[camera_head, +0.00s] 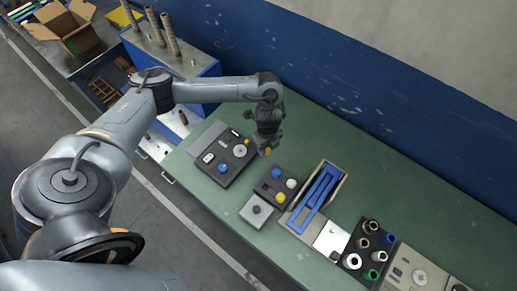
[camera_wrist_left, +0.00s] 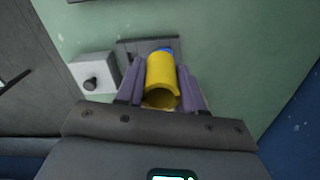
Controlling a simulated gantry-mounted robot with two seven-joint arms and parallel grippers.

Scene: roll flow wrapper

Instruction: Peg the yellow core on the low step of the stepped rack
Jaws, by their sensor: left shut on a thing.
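The yellow core (camera_wrist_left: 161,72) is a hollow cylinder between the purple fingers of my left gripper (camera_wrist_left: 160,88), which is shut on it. In the head view my left gripper (camera_head: 266,143) hangs over the green table, and only a small yellow bit of the core (camera_head: 267,151) shows below it. A dark rack (camera_head: 264,190) with blue, white and yellow pieces stands just below the gripper in the picture. It seems to be the stepped rack, but its steps are hard to make out. It shows partly behind the core in the wrist view (camera_wrist_left: 126,50). My right gripper is not in view.
A grey block with a dark knob (camera_head: 247,214) stands beside the rack. A dark panel with a dial (camera_head: 212,171) lies to the left. A tray with blue parts (camera_head: 300,221) and a holder with several rolls (camera_head: 353,241) stand to the right. A blue wall runs behind the table.

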